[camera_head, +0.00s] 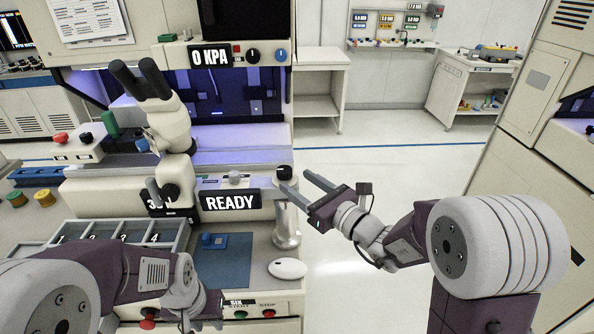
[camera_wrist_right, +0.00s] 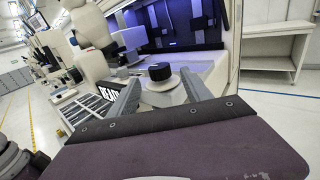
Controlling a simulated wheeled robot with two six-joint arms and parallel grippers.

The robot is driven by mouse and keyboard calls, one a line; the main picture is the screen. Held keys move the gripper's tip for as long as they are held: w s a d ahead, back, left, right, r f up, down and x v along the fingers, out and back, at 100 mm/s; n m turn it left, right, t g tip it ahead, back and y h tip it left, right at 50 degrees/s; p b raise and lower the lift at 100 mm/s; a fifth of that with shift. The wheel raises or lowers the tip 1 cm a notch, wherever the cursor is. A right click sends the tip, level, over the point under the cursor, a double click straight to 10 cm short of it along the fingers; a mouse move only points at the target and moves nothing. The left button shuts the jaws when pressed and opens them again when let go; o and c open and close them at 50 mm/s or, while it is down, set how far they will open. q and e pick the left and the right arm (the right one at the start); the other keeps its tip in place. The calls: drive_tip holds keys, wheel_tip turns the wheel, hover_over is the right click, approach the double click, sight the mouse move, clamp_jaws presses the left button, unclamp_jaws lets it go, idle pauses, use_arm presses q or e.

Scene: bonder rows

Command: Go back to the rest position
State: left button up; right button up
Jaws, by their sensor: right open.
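My right gripper (camera_head: 294,181) is open and empty, its two fingers apart and pointing left toward the bonder's front right corner. In the right wrist view its fingers (camera_wrist_right: 160,92) frame a black knob (camera_wrist_right: 160,72) that stands beyond them; no contact shows. The same black knob (camera_head: 284,172) sits close to the fingertips in the head view. My left gripper (camera_head: 203,312) is low at the front of the bench, above the start and stop button strip; its fingers are too unclear to tell how they stand.
The bonder's display (camera_head: 231,202) reads READY and its gauge (camera_head: 211,56) reads 0 KPA. Floor (camera_head: 380,165) behind the right arm is clear.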

drive_tip(key=s+a+n+g+y+p, duration=0.2)
drive_tip(key=s+a+n+g+p, duration=0.1)
drive_tip(key=s+a+n+g, duration=0.4)
drive_tip(key=s+d+f+n+g+h+p, duration=0.1)
drive_tip(key=s+f+n+g+h, duration=0.1)
drive_tip(key=s+f+n+g, duration=0.55)
drive_tip(key=s+d+f+n+h, duration=0.5)
drive_tip(key=s+d+f, duration=0.2)
drive_tip(key=s+d, duration=0.15)
drive_tip(key=w+d+f+n+t+h, duration=0.1)
drive_tip(key=w+d+f+n+h, duration=0.1)
drive_tip(key=d+n+h, duration=0.3)
drive_tip(key=d+f+n, duration=0.1)
drive_tip(key=d+n, duration=0.2)
drive_tip(key=d, duration=0.2)
drive_tip(key=shift+d+n+h, duration=0.35)
drive_tip(key=shift+h, duration=0.05)
drive_tip(key=shift+t, duration=0.25)
